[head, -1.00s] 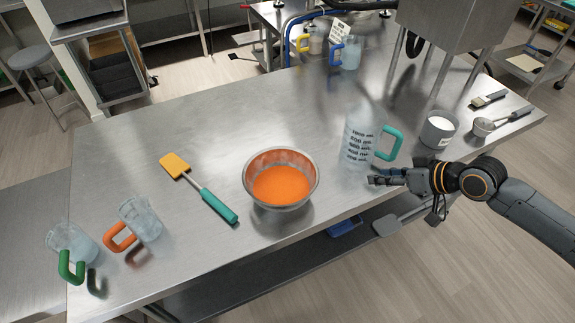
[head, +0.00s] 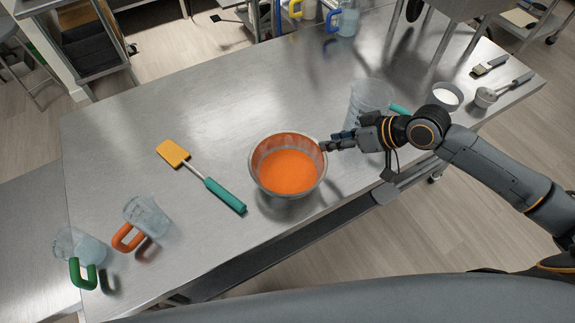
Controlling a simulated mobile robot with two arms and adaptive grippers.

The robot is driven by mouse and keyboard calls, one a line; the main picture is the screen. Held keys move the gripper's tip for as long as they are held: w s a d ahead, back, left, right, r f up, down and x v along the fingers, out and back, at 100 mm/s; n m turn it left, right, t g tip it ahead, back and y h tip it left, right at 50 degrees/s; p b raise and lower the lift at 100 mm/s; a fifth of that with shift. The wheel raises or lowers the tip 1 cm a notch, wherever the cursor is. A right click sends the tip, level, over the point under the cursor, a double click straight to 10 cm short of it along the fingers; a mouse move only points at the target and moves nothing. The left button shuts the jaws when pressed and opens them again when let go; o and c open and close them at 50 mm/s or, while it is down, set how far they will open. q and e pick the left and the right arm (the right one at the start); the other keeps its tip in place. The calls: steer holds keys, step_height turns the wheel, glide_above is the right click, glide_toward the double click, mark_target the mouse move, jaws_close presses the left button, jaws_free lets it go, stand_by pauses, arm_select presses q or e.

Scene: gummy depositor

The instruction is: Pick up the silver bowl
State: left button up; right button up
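The silver bowl (head: 262,183) stands upright on the steel table and holds orange liquid. My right gripper (head: 326,146) is at the bowl's right rim, with its fingertips at or very close to the edge. The fingers are small and seen from above, so I cannot tell whether they are apart or closed, or whether they touch the rim. My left gripper is not in view.
A spatula (head: 224,195) lies left of the bowl on the steel table (head: 200,110). Two handled jugs (head: 148,217) (head: 80,246) stand at the lower left. A large clear jug (head: 366,98) stands behind my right forearm, near a small cup (head: 446,96). The table behind the bowl is clear.

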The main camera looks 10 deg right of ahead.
steer(key=p+x, duration=0.2)
steer(key=x, duration=0.3)
steer(key=shift+a+f, duration=0.15)
steer(key=shift+f, duration=0.05)
steer(key=shift+w+a+f, duration=0.1)
steer(key=shift+w+f, duration=0.1)
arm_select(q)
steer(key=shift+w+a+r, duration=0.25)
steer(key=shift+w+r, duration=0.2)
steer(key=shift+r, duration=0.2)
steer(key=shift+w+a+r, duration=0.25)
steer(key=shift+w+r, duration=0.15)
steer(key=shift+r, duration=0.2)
arm_select(e)
steer(key=shift+s, duration=0.1)
steer(key=shift+c, duration=1.1)
jaws_close()
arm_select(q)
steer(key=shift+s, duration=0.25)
arm_select(e)
steer(key=shift+r, duration=0.1)
